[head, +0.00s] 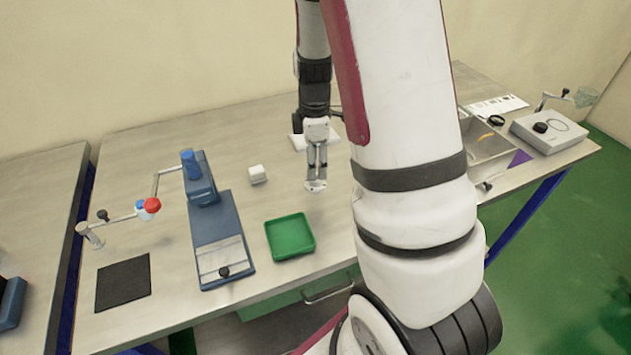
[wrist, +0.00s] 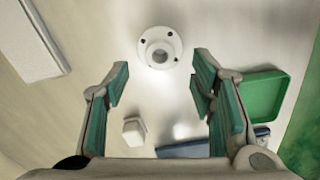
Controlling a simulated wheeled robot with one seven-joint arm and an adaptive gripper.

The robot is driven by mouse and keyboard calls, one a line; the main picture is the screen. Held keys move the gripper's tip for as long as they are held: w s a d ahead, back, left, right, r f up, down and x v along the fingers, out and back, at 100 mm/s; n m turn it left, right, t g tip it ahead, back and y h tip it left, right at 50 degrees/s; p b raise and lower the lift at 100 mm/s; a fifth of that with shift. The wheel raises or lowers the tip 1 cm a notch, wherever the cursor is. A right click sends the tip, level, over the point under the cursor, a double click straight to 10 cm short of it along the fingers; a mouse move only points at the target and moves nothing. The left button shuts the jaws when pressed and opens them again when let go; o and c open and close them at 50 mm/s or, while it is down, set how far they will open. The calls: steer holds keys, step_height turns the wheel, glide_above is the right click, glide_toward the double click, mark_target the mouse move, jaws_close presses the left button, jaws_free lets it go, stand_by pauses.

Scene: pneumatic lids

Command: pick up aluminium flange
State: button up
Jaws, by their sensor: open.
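The aluminium flange (wrist: 147,55) is a pale round disc with a raised hub, a central bore and small dark holes. It lies flat on the table, in the upper middle of the wrist view. In the head view the flange (head: 316,187) shows as a small pale disc just below my fingertips. My gripper (head: 317,172) points down over the table. In the wrist view my gripper (wrist: 159,90) is open and empty, with its green-padded fingers spread left and right. The flange appears beyond the fingertips, near the line between them; the exact height gap is hard to tell.
A green tray (head: 290,256) lies right of a blue press-like device (head: 228,228). A small white block (head: 257,175) stands left of my gripper. A flat white box (wrist: 28,45) lies behind. A black mat (head: 123,284) is front left. Bare table surrounds the flange.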

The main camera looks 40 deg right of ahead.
steer(key=shift+f, duration=2.3)
jaws_close()
